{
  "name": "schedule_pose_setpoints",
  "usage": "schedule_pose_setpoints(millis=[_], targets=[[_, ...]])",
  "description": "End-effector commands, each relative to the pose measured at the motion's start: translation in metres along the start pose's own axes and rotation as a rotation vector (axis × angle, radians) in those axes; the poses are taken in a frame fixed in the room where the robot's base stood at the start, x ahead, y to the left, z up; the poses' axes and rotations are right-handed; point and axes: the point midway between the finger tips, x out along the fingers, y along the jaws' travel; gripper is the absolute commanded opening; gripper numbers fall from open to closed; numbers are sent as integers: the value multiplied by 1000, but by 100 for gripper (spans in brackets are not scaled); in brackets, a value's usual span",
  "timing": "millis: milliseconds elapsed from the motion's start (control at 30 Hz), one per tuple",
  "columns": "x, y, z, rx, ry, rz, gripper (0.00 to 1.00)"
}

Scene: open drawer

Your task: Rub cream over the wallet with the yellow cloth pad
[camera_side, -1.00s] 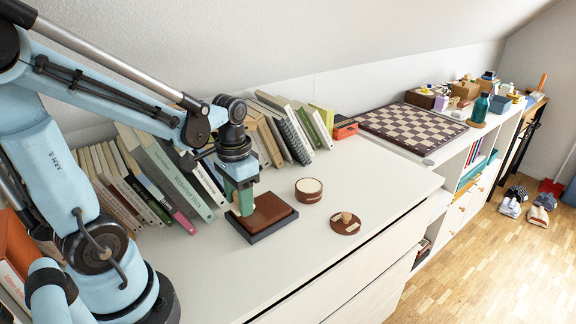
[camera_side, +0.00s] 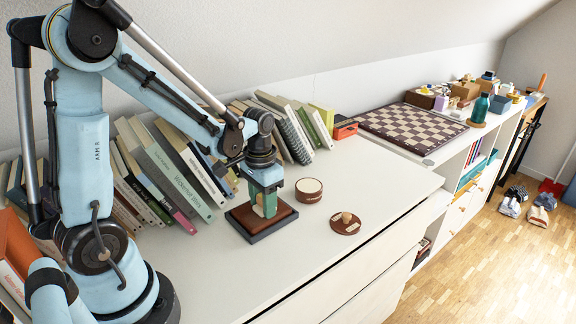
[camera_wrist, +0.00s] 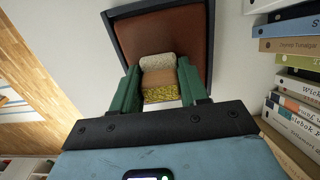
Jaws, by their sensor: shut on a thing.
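The brown wallet (camera_side: 282,219) lies in a dark shallow tray (camera_side: 258,238) on the white cabinet top; the wallet also shows in the wrist view (camera_wrist: 160,35). My gripper (camera_side: 265,205) is over the wallet, its green fingers (camera_wrist: 160,92) shut on the pad (camera_wrist: 160,80). The pad has a tan body with a yellow speckled strip on one side and a pale fuzzy face towards the wallet. I cannot tell whether that face touches the leather. An open round tin (camera_side: 309,190) of pale cream stands to the right.
Books (camera_side: 165,170) lean along the wall behind the tray. A small orange-red box (camera_side: 344,128) and a chessboard (camera_side: 411,127) are further right. The cabinet top is clear in front of the tray and around the lid.

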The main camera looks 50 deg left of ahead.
Motion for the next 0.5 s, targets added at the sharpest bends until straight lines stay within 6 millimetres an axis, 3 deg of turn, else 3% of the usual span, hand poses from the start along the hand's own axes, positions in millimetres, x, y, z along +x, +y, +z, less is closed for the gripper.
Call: schedule_pose_setpoints(millis=[500], targets=[[1,0,-48,0,1,0,15]])
